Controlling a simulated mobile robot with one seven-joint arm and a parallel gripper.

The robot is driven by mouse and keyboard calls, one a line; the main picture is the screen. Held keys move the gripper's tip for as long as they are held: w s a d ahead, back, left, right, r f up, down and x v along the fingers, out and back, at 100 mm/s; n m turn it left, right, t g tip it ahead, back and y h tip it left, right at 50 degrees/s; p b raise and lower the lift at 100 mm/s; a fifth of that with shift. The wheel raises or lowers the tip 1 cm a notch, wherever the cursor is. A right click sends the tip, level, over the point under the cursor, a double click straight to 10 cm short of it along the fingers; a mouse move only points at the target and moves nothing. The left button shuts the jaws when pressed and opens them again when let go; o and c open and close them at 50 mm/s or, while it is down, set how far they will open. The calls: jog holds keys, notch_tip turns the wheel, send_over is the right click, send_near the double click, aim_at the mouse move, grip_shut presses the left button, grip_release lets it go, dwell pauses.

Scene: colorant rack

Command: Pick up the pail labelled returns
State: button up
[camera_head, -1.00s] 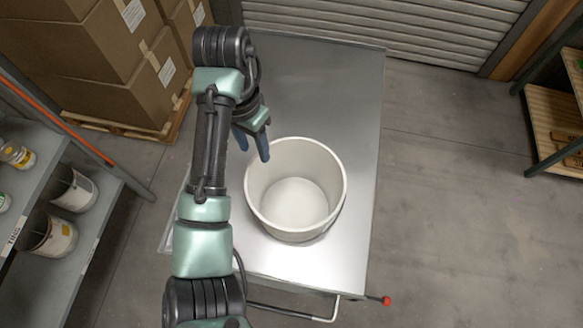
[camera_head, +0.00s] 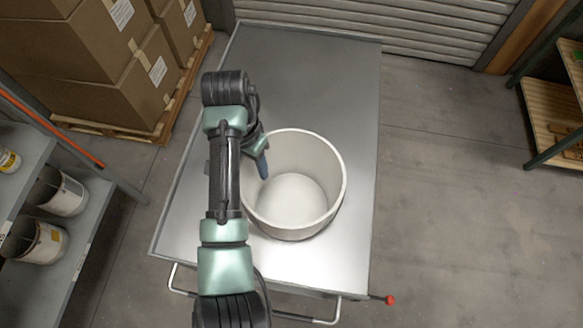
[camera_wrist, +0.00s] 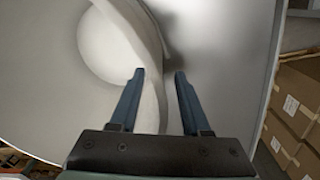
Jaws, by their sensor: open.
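A large white, empty pail (camera_head: 312,152) stands upright on the grey metal cart top (camera_head: 320,75). No label shows on the part of it in view, so I cannot read whether it says returns. My gripper (camera_head: 260,160) is at the pail's left rim in the head view, partly hidden by my arm, with a blue finger showing against the pail's inside. In the wrist view my gripper (camera_wrist: 159,73) is open, and the pail's wall (camera_wrist: 149,105) runs between the two fingers, close to the left one. I cannot tell whether they touch.
A grey shelf (camera_head: 95,215) at the left holds smaller pails, including one white pail (camera_head: 65,192). Stacked cardboard boxes (camera_head: 95,70) stand on a pallet at the back left. A wooden shelf (camera_head: 540,110) stands at the right. The cart's far end is clear.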

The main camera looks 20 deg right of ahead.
grip_shut()
dwell(1.4)
